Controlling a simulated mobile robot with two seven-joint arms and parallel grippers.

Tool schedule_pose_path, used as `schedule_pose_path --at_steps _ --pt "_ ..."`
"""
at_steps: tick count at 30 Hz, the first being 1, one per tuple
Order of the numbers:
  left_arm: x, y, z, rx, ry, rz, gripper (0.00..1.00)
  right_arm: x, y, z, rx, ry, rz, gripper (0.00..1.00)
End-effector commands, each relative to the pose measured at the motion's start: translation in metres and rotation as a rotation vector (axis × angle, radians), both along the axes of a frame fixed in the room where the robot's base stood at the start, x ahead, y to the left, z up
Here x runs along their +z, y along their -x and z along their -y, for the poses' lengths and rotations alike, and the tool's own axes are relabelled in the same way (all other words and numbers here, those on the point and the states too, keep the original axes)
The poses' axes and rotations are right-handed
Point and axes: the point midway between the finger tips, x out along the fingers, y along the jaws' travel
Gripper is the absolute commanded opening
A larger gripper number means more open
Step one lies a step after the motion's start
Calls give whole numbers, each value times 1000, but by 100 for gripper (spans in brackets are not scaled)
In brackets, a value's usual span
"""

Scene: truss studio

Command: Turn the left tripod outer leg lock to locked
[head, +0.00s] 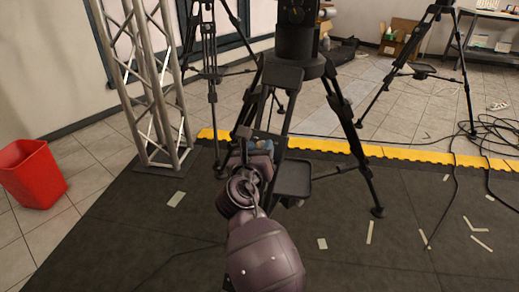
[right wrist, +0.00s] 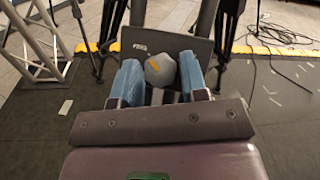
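A large black tripod (head: 285,75) stands in the middle of the head view, its legs spread on the dark mat. My right gripper (head: 262,147) is at its near side, beside a leg; the arm covers part of that leg. In the right wrist view my right gripper (right wrist: 161,75) has its two blue fingers apart, one on each side of a round grey knob (right wrist: 160,69) with an orange mark. The knob fills almost all of the gap; I cannot tell whether the fingers press on it. The lock's setting is not readable. My left gripper is not in view.
A dark flat plate (right wrist: 135,40) is just behind the knob. Other tripods stand at the back left (head: 209,60) and right (head: 415,45). A truss tower (head: 150,85) and a red bin (head: 33,175) are at left. Cables (head: 490,135) lie at right.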

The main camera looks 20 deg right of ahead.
Motion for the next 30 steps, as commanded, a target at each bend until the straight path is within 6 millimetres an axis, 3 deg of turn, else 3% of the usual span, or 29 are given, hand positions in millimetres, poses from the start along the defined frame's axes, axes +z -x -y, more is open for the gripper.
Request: schedule_pose_path --at_steps 1,6,16,30 --pt "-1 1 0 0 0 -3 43 0 0 0 0 0 0 32" --pt "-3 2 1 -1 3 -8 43 0 0 0 0 0 0 11" --pt "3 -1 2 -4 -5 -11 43 3 0 0 -23 -22 28 11" --pt "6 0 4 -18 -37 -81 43 3 -2 -1 -172 -182 214 11"
